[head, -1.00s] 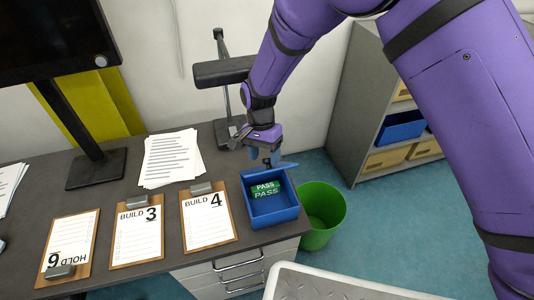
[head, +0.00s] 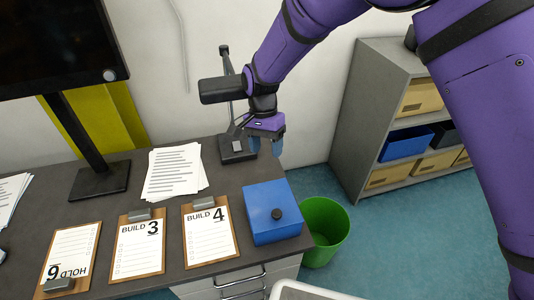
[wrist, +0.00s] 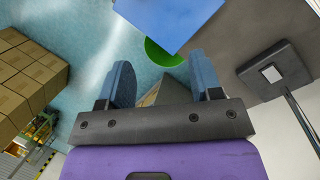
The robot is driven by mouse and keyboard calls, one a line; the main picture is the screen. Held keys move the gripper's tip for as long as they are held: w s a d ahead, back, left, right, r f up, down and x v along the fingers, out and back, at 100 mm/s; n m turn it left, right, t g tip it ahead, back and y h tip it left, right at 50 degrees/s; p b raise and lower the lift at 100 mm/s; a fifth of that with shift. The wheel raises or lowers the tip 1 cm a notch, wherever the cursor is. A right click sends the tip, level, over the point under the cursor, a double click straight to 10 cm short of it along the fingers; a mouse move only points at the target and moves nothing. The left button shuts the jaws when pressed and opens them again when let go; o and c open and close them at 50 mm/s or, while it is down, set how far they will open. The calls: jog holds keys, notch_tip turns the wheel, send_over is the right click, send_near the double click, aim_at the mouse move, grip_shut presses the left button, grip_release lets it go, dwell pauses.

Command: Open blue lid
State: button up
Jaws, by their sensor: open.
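The blue box (head: 258,232) stands on the desk with its blue lid (head: 272,198) on top. The inside of the box is hidden. My gripper (head: 266,148) is open and empty, above and behind the box, apart from the lid. In the wrist view a blue surface of the box (wrist: 168,14) shows at the top edge, beyond the spread fingers of my gripper (wrist: 164,76).
Clipboards (head: 210,232) and paper sheets (head: 172,172) lie left of the box. A green bin (head: 324,232) stands on the floor at its right. A black stand (head: 236,148) is left of my gripper. A grey shelf (head: 370,125) stands at the right.

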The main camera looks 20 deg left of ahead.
dwell(0.4)
jog(key=d+r+n+t+y, duration=0.1)
jog(key=d+r+t+y, duration=0.2)
jog(key=d+r, duration=2.15)
jog(key=s+d+r+t, duration=0.1)
jog(key=s+d+r, duration=0.25)
jog(key=d, duration=0.35)
jog(key=s+d+r+t, duration=0.2)
jog(key=s+d+r, duration=0.1)
jog(key=s+d, duration=0.3)
jog(key=s+d+n+t+h, duration=0.1)
jog(key=s+d+t, duration=0.1)
jog(key=s+d, duration=0.6)
jog(key=s+f, duration=0.1)
jog(key=s, duration=0.1)
jog(key=shift+s+d+n, duration=0.3)
